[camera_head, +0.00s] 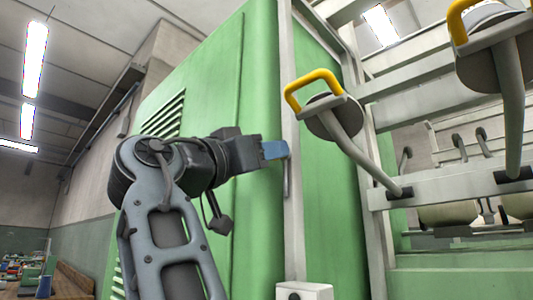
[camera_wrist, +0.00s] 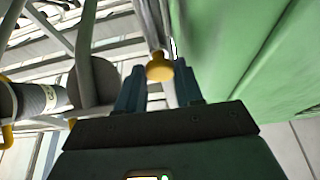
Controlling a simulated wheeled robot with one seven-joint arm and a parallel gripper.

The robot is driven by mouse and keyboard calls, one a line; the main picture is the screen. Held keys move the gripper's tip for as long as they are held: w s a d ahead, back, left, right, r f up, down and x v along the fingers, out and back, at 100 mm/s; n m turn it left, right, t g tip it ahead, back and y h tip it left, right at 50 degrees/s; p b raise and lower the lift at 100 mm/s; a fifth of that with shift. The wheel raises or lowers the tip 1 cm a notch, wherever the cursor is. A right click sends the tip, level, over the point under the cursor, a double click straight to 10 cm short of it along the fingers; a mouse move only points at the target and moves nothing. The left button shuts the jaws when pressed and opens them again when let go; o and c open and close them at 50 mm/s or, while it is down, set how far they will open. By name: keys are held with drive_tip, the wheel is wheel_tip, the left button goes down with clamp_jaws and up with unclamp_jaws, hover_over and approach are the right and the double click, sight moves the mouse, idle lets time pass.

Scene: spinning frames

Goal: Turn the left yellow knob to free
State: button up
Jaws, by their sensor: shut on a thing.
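A small yellow knob (camera_wrist: 159,68) shows in the wrist view between the two dark blue-grey fingers of my gripper (camera_wrist: 159,92). My gripper is shut on it. In the head view my gripper (camera_head: 275,150) reaches from the left to the pale upright post (camera_head: 294,215) at the corner of the green cabinet. There its fingers hide the knob. I cannot tell the knob's turned position.
The green cabinet (camera_head: 205,100) stands close beside my arm. To the right, a yellow handle (camera_head: 313,82) sits on a grey swing arm, with another yellow handle (camera_head: 458,20) farther right. A white box (camera_head: 304,291) is low on the post. White frame rails (camera_head: 450,187) fill the right.

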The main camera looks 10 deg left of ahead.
drive_tip(key=o, duration=1)
drive_tip(key=shift+r, duration=0.1)
